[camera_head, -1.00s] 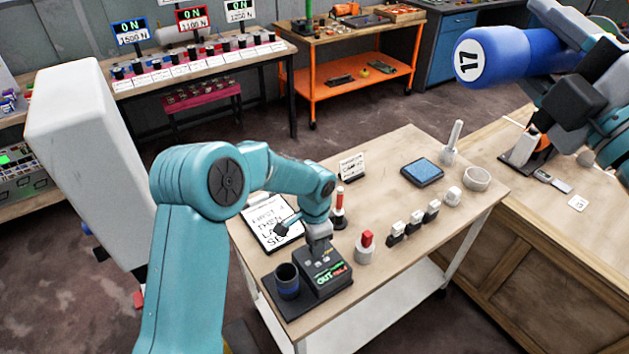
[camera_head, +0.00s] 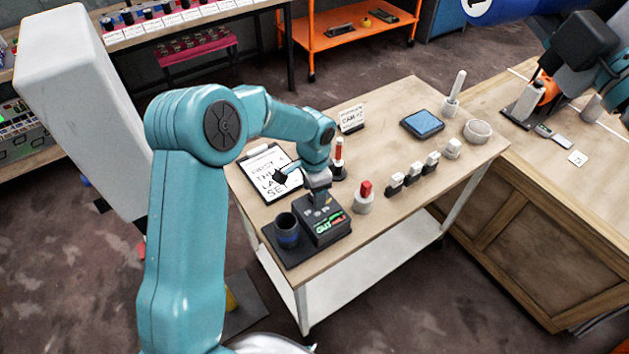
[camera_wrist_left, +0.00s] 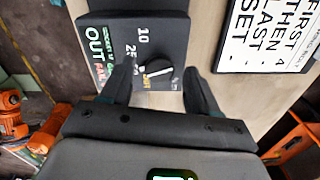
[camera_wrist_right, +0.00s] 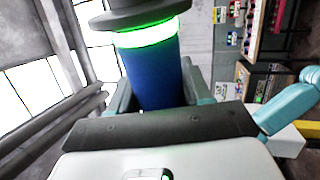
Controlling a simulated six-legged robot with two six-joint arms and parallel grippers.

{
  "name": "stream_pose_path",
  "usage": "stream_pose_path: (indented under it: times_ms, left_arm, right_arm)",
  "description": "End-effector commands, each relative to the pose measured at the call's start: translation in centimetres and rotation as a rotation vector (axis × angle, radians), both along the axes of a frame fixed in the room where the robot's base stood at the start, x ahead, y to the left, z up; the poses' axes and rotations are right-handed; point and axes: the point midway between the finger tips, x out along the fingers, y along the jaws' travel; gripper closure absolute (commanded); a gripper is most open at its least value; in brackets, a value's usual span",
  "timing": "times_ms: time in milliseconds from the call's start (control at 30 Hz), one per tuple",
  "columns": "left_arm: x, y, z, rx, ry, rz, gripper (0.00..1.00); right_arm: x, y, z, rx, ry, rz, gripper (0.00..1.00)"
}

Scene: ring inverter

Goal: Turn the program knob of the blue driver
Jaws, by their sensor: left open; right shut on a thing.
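The blue driver (camera_head: 505,8) shows at the top right edge of the head view, with part of a white numbered disc. In the right wrist view the blue driver (camera_wrist_right: 152,78) has a lit green ring and a grey end. My right gripper (camera_wrist_right: 158,95) is shut around its body. My left gripper (camera_head: 319,192) is over a black box (camera_head: 328,228) on the table. In the left wrist view its open fingers (camera_wrist_left: 160,85) are either side of a round dark knob (camera_wrist_left: 155,66) with a white pointer. Contact is unclear. Numbers 10 and 25 are printed beside it.
A dark blue cup (camera_head: 287,230) stands beside the box. A clipboard (camera_head: 266,172), a red-topped post (camera_head: 364,196), several small switches (camera_head: 414,172) and a blue pad (camera_head: 422,123) are on the table (camera_head: 395,110). A wooden bench (camera_head: 540,240) stands at right.

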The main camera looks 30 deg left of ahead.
Motion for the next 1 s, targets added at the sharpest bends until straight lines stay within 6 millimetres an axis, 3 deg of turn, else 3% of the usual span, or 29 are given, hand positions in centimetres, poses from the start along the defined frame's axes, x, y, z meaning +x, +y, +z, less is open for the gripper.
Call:
stream_pose_path:
  times_ms: [600, 1000]
  left_arm:
    - [0.2, -0.1, 10.7, 0.000, -0.006, -0.001, 0.39]
    - [0.1, -0.1, 11.8, 0.000, -0.002, -0.001, 0.39]
  right_arm:
    - [-0.1, -0.1, -1.1, 0.003, -0.005, 0.000, 0.90]
    - [-0.1, -0.1, -1.2, 0.003, -0.005, 0.000, 0.90]
